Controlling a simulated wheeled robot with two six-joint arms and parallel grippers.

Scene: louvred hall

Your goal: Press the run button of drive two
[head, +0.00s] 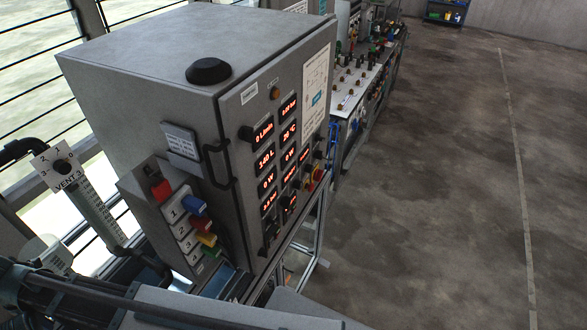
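A grey control cabinet (276,130) stands left of the middle in the head view. Its front panel carries several red-lit displays (266,159), with small buttons and knobs (297,185) low on the panel and a red-and-yellow knob (314,180) near its right edge. The labels are too small to read, so I cannot tell which control is the run button of drive two. Neither of my grippers shows.
A vent dial (62,166) and pipe stand at the left by the louvres. A bench with many controls (352,85) continues behind the cabinet. A blue shelf (443,12) is far back. The floor on the right (440,190) is clear.

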